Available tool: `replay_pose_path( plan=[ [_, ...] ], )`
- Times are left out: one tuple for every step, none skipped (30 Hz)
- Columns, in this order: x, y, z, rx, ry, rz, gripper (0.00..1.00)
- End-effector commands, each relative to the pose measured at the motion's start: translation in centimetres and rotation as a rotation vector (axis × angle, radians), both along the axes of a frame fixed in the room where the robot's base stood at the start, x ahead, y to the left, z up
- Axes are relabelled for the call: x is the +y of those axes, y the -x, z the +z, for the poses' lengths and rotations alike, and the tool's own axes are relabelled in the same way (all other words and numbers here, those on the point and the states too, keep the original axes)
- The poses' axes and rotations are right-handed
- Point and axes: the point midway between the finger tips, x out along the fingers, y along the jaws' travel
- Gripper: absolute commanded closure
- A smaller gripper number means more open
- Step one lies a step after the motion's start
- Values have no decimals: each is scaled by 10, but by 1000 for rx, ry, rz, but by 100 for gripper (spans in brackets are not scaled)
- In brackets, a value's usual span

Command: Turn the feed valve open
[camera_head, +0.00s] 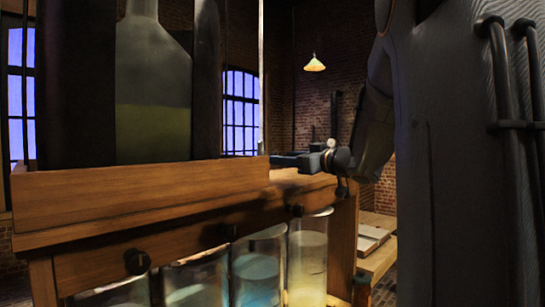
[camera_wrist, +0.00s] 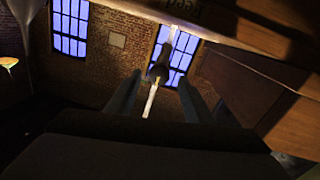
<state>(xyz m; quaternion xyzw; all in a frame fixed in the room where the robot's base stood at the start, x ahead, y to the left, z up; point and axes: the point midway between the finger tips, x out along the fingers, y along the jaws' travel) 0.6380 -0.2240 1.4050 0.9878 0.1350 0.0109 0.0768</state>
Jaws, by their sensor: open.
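In the wrist view, the feed valve (camera_wrist: 157,72) is a small dark fitting with a pale, narrow bar hanging from it. Wood above it carries a tilted label (camera_wrist: 188,6) that reads "Feed". My gripper (camera_wrist: 160,79) is open, with one dark finger on each side of the valve in the picture. I see no finger touching it, and the depth between them is hard to judge. In the head view, my gripper (camera_head: 288,160) is a small dark shape by the right end of the wooden bench. I cannot make out the feed valve there.
The wooden bench (camera_head: 140,197) bears a large glass bottle (camera_head: 153,85). Several glass jars (camera_head: 307,262) with coloured liquid stand below, under dark knobs (camera_head: 137,261). A low table (camera_head: 375,262) with an open book stands at right. Wood (camera_wrist: 250,85) fills the wrist view's right side.

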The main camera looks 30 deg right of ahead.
Motion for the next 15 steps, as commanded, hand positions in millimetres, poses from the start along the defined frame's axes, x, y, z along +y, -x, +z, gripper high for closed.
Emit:
replay_pose_path(
  plan=[
    [2,-8,1,2,-1,2,52],
    [4,-13,1,2,-1,2,52],
    [6,-19,1,1,-2,2,52],
    [7,-23,1,2,-1,2,52],
    [8,-27,1,2,-1,2,52],
    [10,-33,0,2,-1,2,52],
    [11,-36,0,2,-1,2,52],
    [11,-39,1,0,0,2,52],
    [12,-42,1,0,0,2,52],
    [13,-45,1,0,0,2,52],
    [14,-46,0,0,0,2,52],
    [15,-48,0,1,0,2,52],
    [15,-49,0,1,0,2,52],
    [15,-50,0,1,0,2,52],
    [16,-51,-1,1,0,3,52]
  ],
)
